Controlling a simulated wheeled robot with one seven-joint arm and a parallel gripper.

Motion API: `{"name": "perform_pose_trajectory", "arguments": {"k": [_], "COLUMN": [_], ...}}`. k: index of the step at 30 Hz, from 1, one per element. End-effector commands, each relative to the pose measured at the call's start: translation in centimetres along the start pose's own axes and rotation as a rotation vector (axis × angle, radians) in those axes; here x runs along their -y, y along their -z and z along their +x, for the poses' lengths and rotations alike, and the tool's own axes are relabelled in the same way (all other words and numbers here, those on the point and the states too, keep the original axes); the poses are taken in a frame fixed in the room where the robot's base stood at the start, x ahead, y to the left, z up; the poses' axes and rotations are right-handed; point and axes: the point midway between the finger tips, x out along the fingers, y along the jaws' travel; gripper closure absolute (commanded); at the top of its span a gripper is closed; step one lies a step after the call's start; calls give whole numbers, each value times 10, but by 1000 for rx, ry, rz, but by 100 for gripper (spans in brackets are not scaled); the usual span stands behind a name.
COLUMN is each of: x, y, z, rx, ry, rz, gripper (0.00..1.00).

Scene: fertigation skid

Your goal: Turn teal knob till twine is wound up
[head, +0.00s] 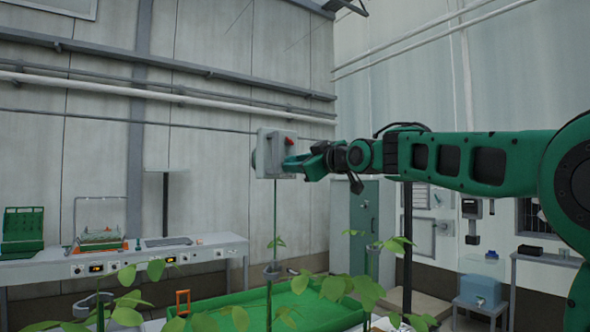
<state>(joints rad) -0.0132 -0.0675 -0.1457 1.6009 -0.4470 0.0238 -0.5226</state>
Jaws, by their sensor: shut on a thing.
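A pale grey box (267,140) hangs high in the middle of the head view, with a small red part (289,141) on its front. My gripper (291,164) reaches in from the right and is shut at the box's front, below the red part. The teal knob is largely hidden by the fingers there, and its angle cannot be told. A rounded dark green part (254,153) shows at the box's left side. A thin line of twine (275,208) hangs straight down from the box to a young plant and a small grey holder (272,270).
Leafy plants (335,288) stand in front, over a green tray (240,299). A white bench (205,247) with instruments runs along the left wall. A dark post (407,250) stands below my arm. The air around the box is clear.

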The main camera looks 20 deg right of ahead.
Motion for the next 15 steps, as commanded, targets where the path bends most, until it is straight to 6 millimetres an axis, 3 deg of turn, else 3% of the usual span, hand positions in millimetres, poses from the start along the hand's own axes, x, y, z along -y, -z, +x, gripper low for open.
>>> {"name": "perform_pose_trajectory", "arguments": {"k": [15], "x": [2], "y": [-6], "z": [1], "rx": [12], "ry": [4], "rz": [310], "gripper": [89]}}
